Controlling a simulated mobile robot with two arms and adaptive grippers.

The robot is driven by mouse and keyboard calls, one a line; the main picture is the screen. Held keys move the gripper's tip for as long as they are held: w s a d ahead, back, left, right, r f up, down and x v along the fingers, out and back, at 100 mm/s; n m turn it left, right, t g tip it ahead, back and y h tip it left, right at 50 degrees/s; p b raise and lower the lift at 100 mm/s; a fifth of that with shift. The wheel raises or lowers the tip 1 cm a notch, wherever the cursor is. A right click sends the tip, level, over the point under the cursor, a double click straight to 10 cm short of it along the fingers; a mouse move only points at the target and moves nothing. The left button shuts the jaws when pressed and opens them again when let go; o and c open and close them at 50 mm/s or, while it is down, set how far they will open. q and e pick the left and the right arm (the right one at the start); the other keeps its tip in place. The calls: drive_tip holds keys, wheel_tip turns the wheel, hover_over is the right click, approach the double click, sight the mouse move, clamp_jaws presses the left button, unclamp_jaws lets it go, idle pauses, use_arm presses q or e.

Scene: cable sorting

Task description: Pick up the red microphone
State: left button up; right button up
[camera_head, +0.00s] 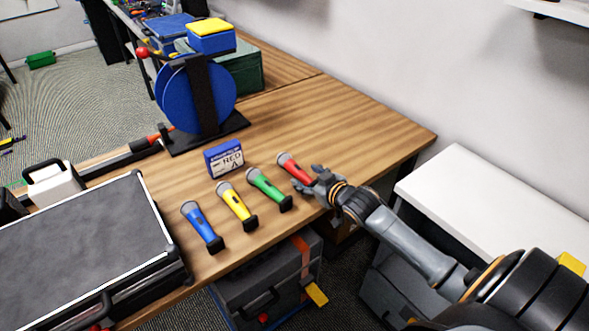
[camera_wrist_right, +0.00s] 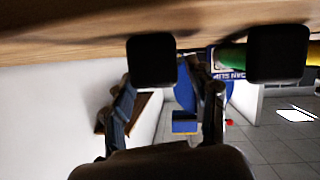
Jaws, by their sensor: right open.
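The red microphone (camera_head: 294,168) lies at the right end of a row of microphones on the wooden table, its grey mesh head pointing away from me. My right gripper (camera_head: 319,181) is at its near end, overlapping the handle's lower part. In the right wrist view a black square block (camera_wrist_right: 151,60), apparently the holder end of the red microphone, shows near the fingertips. My right gripper's two fingers (camera_wrist_right: 166,92) stand apart there, with nothing visibly clamped. Whether they touch the microphone cannot be told. My left gripper is not in view.
Green (camera_head: 268,186), yellow (camera_head: 233,202) and blue (camera_head: 199,223) microphones lie to the left on the table (camera_head: 345,128). A blue-white box (camera_head: 224,158) stands behind them. A large dark case (camera_head: 80,250) is at left, a blue reel (camera_head: 178,98) farther back. Table is clear behind the red microphone.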

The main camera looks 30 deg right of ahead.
sight(296, 171)
drive_tip(key=x, duration=0.4)
drive_tip(key=shift+w+a, duration=0.1)
drive_tip(key=shift+w, duration=0.15)
clamp_jaws()
